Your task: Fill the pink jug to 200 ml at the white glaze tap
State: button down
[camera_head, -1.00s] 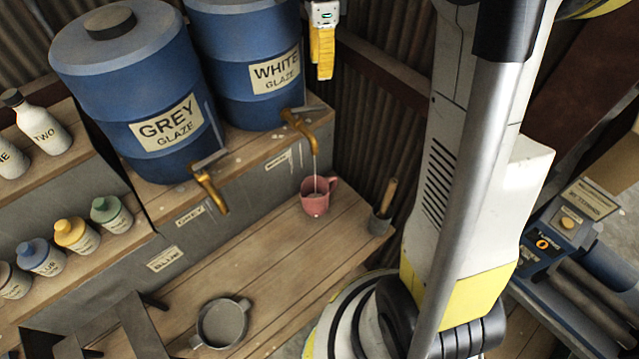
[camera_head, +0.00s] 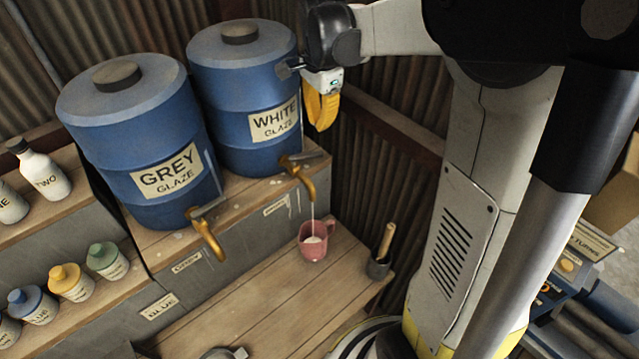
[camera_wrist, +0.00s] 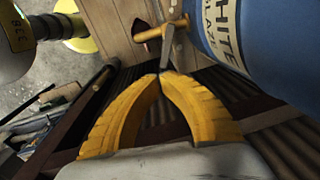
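The pink jug (camera_head: 313,247) stands upright on the wooden bench under the brass white glaze tap (camera_head: 297,172). A thin white stream runs from the spout into the jug, and white glaze shows inside. The level marks cannot be read. My gripper (camera_head: 320,126) has yellow fingers and hangs above the tap, beside the white glaze barrel (camera_head: 243,95). In the wrist view its fingertips (camera_wrist: 163,73) come together, with the grey tap lever (camera_wrist: 168,48) just beyond them. They look empty; whether they touch the lever is unclear.
The grey glaze barrel (camera_head: 138,140) and its tap (camera_head: 206,232) stand to the left. Bottles line the left shelves. A corrugated wall is close behind my gripper. The front bench is mostly clear.

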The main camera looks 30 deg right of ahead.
aim_at(321, 151)
jog(key=s+a+f+n+t+h+p, duration=0.1)
jog(key=s+a+f+n+t+p, duration=0.15)
jog(key=s+n, duration=0.9)
jog(key=w+d+f+n+b, duration=0.2)
jog(key=w+f+b, duration=0.1)
jog(key=w+f, duration=0.6)
jog(key=shift+w+t, duration=0.35)
jog(key=shift+w, duration=0.25)
jog(key=shift+w+d+n+y+b, duration=0.4)
jog(key=shift+w+d+n+b, duration=0.1)
jog(key=shift+n, duration=0.65)
jog(key=shift+w+d+n, duration=0.1)
jog(key=shift+w+n, duration=0.1)
jog(key=shift+n, duration=0.2)
jog(key=shift+w+d+b, duration=0.35)
jog(key=shift+w+b, duration=0.2)
jog(key=shift+w, duration=0.3)
